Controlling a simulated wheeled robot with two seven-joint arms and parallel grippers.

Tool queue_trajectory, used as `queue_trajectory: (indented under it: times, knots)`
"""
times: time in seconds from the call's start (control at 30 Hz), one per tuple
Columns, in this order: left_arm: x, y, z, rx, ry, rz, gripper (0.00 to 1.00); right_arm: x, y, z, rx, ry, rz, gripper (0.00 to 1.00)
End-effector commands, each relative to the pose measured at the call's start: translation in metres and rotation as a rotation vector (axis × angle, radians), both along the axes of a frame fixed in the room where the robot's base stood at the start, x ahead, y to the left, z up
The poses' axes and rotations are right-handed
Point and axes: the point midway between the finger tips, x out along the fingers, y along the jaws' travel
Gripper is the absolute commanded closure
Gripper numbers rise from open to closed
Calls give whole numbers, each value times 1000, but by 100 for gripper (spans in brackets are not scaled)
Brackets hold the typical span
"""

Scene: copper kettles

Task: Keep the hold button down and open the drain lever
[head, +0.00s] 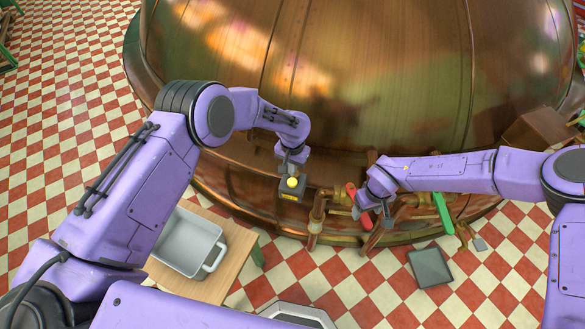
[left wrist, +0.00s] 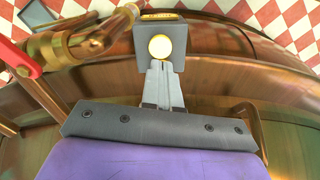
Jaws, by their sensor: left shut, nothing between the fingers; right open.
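The shut fingers also show in the left wrist view (left wrist: 161,72). A red lever handle (head: 351,193) sits on the brass pipework, and a green handle (head: 444,214) is further right. My right gripper (head: 377,220) is open beside the red handle, partly hidden by its own wrist.
The copper kettle (head: 330,80) fills the back. A brass pipe (head: 316,216) stands between my grippers. A white pan (head: 186,244) is on a wooden table (head: 237,262) at lower left. A grey tray (head: 431,268) lies on the checkered floor. A brown box (head: 537,127) is at right.

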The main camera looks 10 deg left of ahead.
Motion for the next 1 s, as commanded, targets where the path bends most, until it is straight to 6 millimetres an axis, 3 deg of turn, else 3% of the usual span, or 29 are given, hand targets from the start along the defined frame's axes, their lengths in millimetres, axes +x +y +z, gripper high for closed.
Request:
queue_trajectory:
  times: [1.0]
  knots:
    - [0, 0, 99, 1, 0, 0, 100, 0, 0, 73, 0, 0, 0, 36]
